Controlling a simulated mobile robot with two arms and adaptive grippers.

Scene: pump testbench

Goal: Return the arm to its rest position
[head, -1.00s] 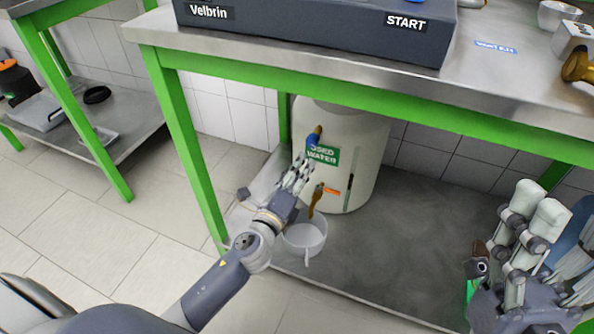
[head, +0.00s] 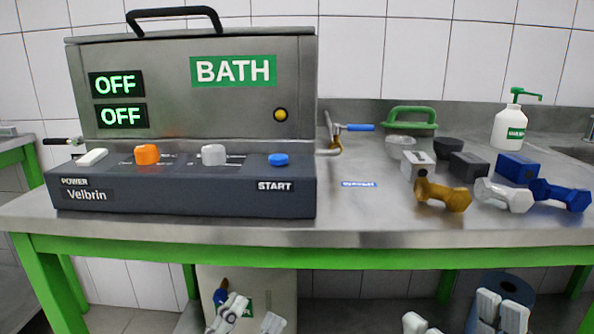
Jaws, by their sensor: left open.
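My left gripper (head: 252,309) shows at the bottom edge, left of centre. Its pale fingers stand apart, open, with nothing seen between them. It is in front of the cream used-water tank (head: 270,280) under the bench; a blue tap handle (head: 220,296) shows just left of its fingers. The rest of my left arm is below the picture. Pale fingers of my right gripper (head: 460,315) show at the bottom right, in front of a blue bin (head: 512,284). Its lower part is cut off, so I cannot tell its state.
The steel bench (head: 370,225) with its green frame (head: 360,259) spans above both grippers. On it stand the bath unit (head: 190,90), with displays reading OFF, several dumbbells (head: 443,194) and blocks (head: 468,166), bowls and a soap bottle (head: 509,128).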

